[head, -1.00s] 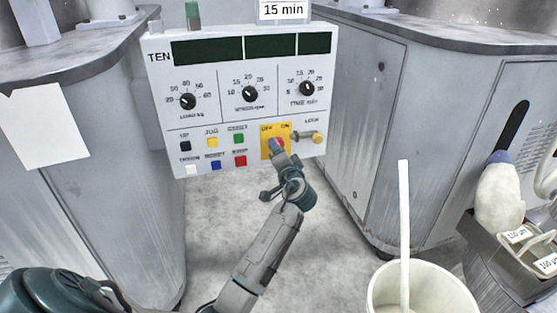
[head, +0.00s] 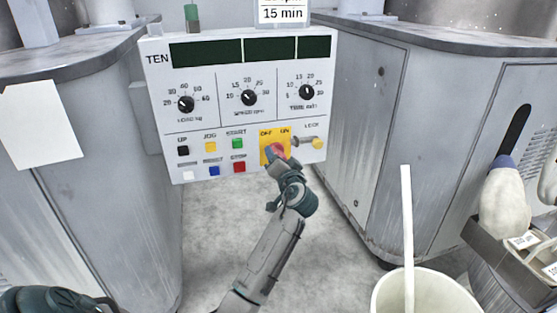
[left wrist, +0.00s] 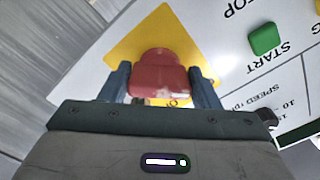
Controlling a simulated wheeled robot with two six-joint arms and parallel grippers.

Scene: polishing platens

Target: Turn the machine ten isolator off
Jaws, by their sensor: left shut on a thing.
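The machine ten isolator is a red knob (head: 281,149) on a yellow plate (head: 265,136) marked OFF at left and ON at right, low on the panel labelled TEN (head: 210,134). My left gripper (head: 274,153) is at the knob, its arm rising from the bottom of the head view. In the left wrist view, the red knob (left wrist: 158,74) sits between the two blue-grey fingers (left wrist: 160,86), which are shut on it. The gripper partly hides the knob, so I cannot tell which mark it points to. My right gripper is not in view.
A lock pin with a yellow end (head: 317,143) is right of the isolator. Coloured buttons, including green START (head: 237,143) and a red one (head: 239,167), are at left. Grey cabinets (head: 110,140) flank the panel. A white bucket (head: 425,290) stands at lower right.

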